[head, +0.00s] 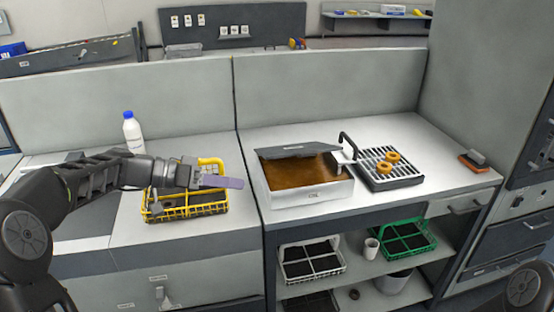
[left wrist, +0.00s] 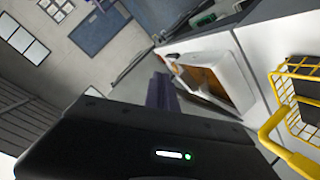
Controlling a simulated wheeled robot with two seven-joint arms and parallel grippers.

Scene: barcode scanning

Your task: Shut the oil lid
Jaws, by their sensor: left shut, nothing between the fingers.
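The oil box (head: 310,192) is a white container on the right-hand counter, with brown oil (head: 296,172) showing inside. Its grey lid (head: 300,149) stands tilted up along the back edge, so the box is open. The box also shows in the left wrist view (left wrist: 233,72), beyond my fingers. My left gripper (head: 236,182) is shut and empty, with purple-grey fingers pointing right. In the head view it appears over the yellow basket, left of the oil box and apart from it. Its fingers also show in the left wrist view (left wrist: 160,92). My right gripper is not in view.
A yellow wire basket (head: 155,212) sits below my left gripper on the left counter, with a white bottle (head: 132,135) behind. A draining rack (head: 405,180) with orange rings (head: 384,167) stands right of the oil box. The counter's right part is mostly clear.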

